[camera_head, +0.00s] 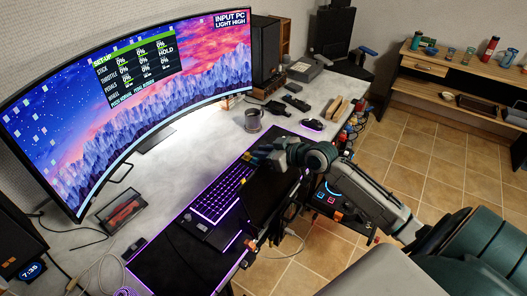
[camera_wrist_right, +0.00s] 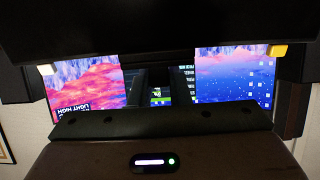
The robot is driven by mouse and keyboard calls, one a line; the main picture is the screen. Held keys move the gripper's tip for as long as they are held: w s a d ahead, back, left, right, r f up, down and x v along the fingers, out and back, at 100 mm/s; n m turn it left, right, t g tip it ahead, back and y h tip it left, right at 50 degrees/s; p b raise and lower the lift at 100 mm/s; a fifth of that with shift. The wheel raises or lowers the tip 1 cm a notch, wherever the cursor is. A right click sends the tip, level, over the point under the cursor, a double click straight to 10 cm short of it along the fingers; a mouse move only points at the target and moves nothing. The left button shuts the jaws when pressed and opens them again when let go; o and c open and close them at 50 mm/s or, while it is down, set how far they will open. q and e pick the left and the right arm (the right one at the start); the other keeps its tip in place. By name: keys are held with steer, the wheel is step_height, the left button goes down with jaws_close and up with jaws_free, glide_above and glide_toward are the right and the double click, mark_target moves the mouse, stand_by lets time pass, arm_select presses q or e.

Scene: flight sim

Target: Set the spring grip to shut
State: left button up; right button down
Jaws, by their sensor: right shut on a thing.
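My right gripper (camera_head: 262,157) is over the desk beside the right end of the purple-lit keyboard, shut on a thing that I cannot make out. Its fingers and wrist hide most of what is there. In the right wrist view, dark shapes and a brown body fill most of the picture, with the monitor behind. Two tan bars (camera_head: 335,106) lie close together at the desk's right side; they look like the handles of the spring grip, but I cannot be sure, nor tell whether they touch. My left gripper is not in view.
A curved monitor (camera_head: 130,85) stands along the back; it also shows in the right wrist view (camera_wrist_right: 235,75). A mug (camera_head: 253,119), a mouse (camera_head: 312,124) and the keyboard (camera_head: 220,193) are near my right gripper. A wooden shelf (camera_head: 455,80) stands at the far right.

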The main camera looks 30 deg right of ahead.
steer(key=c, duration=1.4)
jaws_free()
steer(key=shift+o, duration=0.2)
steer(key=shift+s+d, duration=0.1)
steer(key=shift+s+d+r, duration=0.1)
steer(key=shift+s+d, duration=0.15)
steer(key=shift+s, duration=0.2)
steer(key=p+v, duration=0.4)
steer(key=v, duration=0.5)
steer(key=shift+s+r, duration=0.2)
steer(key=shift+s, duration=0.05)
